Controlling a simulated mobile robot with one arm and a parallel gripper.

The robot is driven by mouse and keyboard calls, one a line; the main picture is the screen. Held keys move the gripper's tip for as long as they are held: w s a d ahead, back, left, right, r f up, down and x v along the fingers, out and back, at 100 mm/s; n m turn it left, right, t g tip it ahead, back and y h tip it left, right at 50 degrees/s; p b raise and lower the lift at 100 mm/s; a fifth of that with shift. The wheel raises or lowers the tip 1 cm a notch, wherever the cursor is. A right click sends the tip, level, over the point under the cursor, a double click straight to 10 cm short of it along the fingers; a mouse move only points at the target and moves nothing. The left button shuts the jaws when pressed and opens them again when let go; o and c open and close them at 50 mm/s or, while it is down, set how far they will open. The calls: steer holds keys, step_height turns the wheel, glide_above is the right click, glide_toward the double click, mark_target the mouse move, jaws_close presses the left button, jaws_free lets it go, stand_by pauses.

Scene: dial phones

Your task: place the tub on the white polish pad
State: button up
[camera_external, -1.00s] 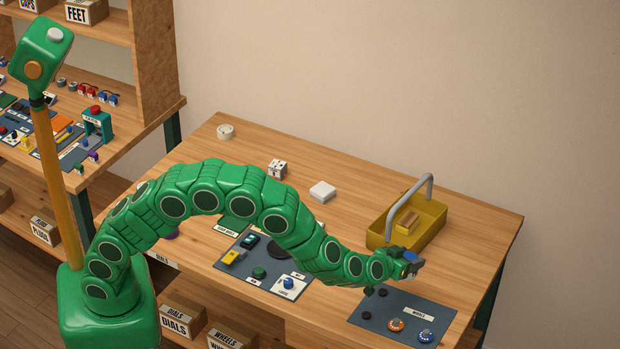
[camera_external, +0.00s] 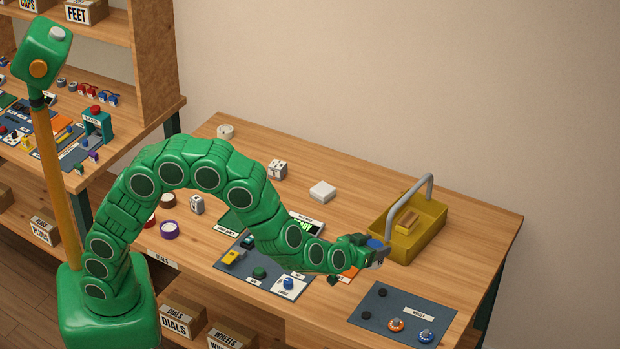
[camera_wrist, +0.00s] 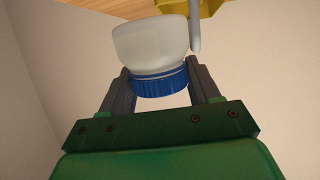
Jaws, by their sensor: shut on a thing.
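My gripper (camera_wrist: 160,75) is shut on the tub (camera_wrist: 150,42), a pale whitish tub with a ribbed blue lid; the fingers grip it at the lid. In the external view my gripper (camera_external: 379,254) is over the table, left of the yellow tote, and only the tub's blue lid (camera_external: 375,244) shows clearly.
A yellow tote (camera_external: 405,247) with a tall grey handle (camera_external: 428,185) stands just right of my gripper. A dark wheels mat (camera_external: 382,318) lies in front. A white cube (camera_external: 278,169) sits left of the block. Wood around the block is clear.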

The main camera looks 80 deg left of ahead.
steer(key=s+a+r+n+g+y, duration=0.2)
steer(key=a, duration=0.9)
steer(key=s+a+r+n+g+y, duration=0.1)
steer(key=a+n+g+y, duration=0.15)
steer(key=a, duration=0.85)
steer(key=s+a+n+g+y, duration=0.25)
steer(key=s+a, duration=0.25)
steer(key=a, duration=0.3)
steer(key=s+a+n+g+y, duration=0.1)
steer(key=s+a+n+g, duration=0.3)
steer(key=a, duration=0.5)
steer(key=m+t, duration=0.1)
steer(key=t, duration=0.1)
glide_above(323, 188)
steer(key=shift+f, duration=6.4)
steer(key=shift+f, duration=0.15)
steer(key=o, duration=1.1)
